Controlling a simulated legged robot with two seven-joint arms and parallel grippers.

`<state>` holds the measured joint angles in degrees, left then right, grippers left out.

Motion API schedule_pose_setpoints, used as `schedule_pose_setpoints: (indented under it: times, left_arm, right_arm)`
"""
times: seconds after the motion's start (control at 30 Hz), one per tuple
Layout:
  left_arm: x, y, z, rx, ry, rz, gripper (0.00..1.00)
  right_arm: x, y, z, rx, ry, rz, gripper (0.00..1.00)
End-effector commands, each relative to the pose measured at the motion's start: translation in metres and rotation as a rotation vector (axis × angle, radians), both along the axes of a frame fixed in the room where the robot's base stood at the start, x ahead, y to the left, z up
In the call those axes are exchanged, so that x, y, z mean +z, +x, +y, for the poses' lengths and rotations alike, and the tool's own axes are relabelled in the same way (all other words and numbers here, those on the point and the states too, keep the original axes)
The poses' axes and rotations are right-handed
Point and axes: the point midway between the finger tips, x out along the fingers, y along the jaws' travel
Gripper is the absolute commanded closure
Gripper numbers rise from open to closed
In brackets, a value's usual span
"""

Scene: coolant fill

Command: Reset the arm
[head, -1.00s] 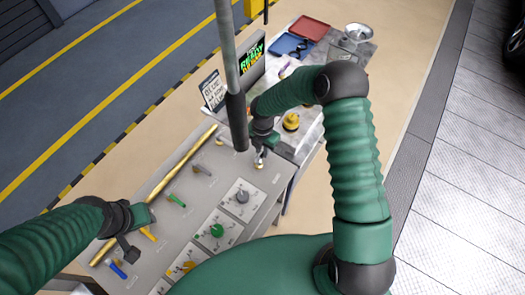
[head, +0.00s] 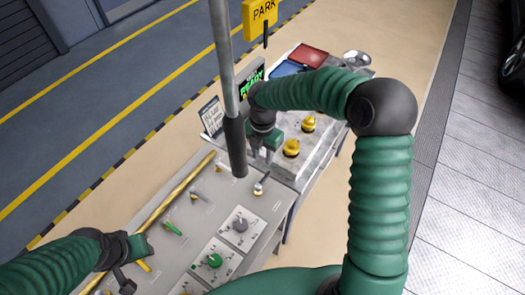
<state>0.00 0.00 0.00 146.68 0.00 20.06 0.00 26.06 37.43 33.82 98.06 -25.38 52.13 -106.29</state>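My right arm reaches in from the right and bends over the table. Its gripper (head: 262,156) points down with two dark fingers apart and nothing seen between them. It is just above and behind a small silver lever with a pale ball tip (head: 259,187) on the grey panel (head: 190,232), apart from it. My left gripper (head: 126,274) is low at the left, over the panel's left edge beside a yellow handle (head: 144,265). Its fingers are too unclear to read.
A grey post (head: 226,80) stands left of my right gripper. Two yellow knobs (head: 308,123) (head: 291,147) sit on the far table. Behind are a red tray (head: 308,55), a blue tray (head: 287,69) and a metal bowl (head: 357,58).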

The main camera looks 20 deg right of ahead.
Motion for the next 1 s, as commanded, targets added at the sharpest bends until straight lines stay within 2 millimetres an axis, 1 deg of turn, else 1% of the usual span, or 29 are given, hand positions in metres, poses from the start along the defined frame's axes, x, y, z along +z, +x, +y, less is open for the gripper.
schedule_pose_setpoints:
  times: [0.03, 0.1, 0.23, 0.63, 0.73, 0.77, 0.87, 0.97, 1.0]
  left_arm:
    - [-0.003, 0.0, 0.0, 0.0, 0.0, 0.0, 0.64]
    - [-0.004, 0.0, 0.0, 0.0, 0.0, 0.0, 0.64]
    - [-0.004, 0.0, 0.0, 0.0, 0.0, 0.0, 0.64]
    - [-0.004, 0.0, 0.0, 0.0, 0.0, 0.0, 0.64]
    - [-0.008, 0.0, 0.0, 0.0, 0.0, 0.0, 0.64]
    - [-0.012, 0.0, 0.0, 0.0, 0.0, 0.0, 0.64]
    - [-0.029, 0.0, 0.0, 0.0, 0.0, 0.0, 0.64]
    - [-0.05, 0.0, 0.0, 0.0, 0.0, 0.0, 0.64]
    - [-0.058, 0.0, 0.0, 0.0, 0.0, 0.0, 0.64]
  right_arm:
    - [0.009, 0.001, 0.0, 0.0, -0.001, -0.004, 0.66]
    - [0.019, 0.001, -0.001, -0.001, -0.001, -0.002, 0.66]
    - [0.028, 0.001, 0.0, 0.0, 0.0, 0.0, 0.66]
    - [0.028, 0.001, 0.0, 0.0, 0.001, 0.001, 0.66]
    - [0.023, -0.004, 0.003, -0.046, -0.004, -0.001, 0.66]
    - [0.018, -0.008, 0.005, -0.087, -0.008, -0.003, 0.66]
    - [-0.004, -0.033, 0.012, -0.348, -0.02, -0.02, 0.66]
    - [-0.029, -0.069, 0.015, -0.772, -0.012, -0.063, 0.66]
    - [-0.038, -0.083, 0.015, -0.961, 0.004, -0.084, 0.66]
